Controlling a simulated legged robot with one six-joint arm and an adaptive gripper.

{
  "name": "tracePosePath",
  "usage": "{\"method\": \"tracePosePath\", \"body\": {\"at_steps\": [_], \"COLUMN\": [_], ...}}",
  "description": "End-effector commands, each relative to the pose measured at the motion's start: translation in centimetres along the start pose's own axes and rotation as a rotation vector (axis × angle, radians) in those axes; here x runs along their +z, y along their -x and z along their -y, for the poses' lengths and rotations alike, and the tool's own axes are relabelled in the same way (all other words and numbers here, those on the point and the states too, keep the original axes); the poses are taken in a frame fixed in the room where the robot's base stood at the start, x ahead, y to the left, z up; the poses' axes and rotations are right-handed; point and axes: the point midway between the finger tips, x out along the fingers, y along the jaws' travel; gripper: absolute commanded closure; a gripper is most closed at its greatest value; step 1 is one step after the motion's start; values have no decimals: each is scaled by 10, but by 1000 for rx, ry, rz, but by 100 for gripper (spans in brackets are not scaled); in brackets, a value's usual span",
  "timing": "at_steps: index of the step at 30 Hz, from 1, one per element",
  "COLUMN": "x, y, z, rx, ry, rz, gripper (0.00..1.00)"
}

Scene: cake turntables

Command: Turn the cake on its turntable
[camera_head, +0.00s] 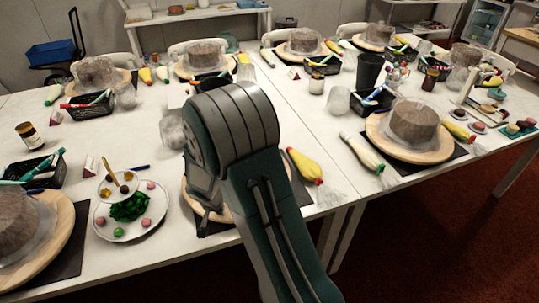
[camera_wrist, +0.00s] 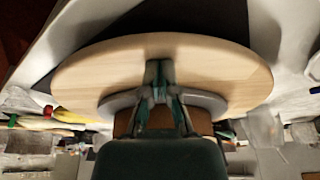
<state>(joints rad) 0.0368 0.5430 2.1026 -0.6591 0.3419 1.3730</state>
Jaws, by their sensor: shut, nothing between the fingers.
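My gripper (camera_wrist: 160,70) is shut and empty in the wrist view, its fingertips over the bare wood of a round turntable (camera_wrist: 95,75). I cannot tell whether they touch it. The cake (camera_wrist: 197,122) is brown with a pale grey sheet (camera_wrist: 207,101) around its base. It sits on the turntable and is partly hidden behind the gripper. In the head view, my arm covers most of this turntable and its cake; only slivers of the turntable's rim (camera_head: 226,217) show.
Other cakes on turntables stand around, one at right (camera_head: 413,124) and one at left (camera_head: 22,222). A plate of sweets (camera_head: 152,201) lies left of my arm, a yellow piping bag (camera_head: 305,168) right of it. Black baskets (camera_head: 88,106) and jars crowd the white tables.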

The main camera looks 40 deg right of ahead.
Motion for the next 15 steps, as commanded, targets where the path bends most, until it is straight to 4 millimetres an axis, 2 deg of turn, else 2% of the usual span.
{"method": "tracePosePath", "body": {"at_steps": [10,15], "x": [-6,-8], "y": [-2,-3], "z": [-46,-60], "rx": [4,3], "ry": [-4,-3], "rz": [2,2], "gripper": [100,100]}}
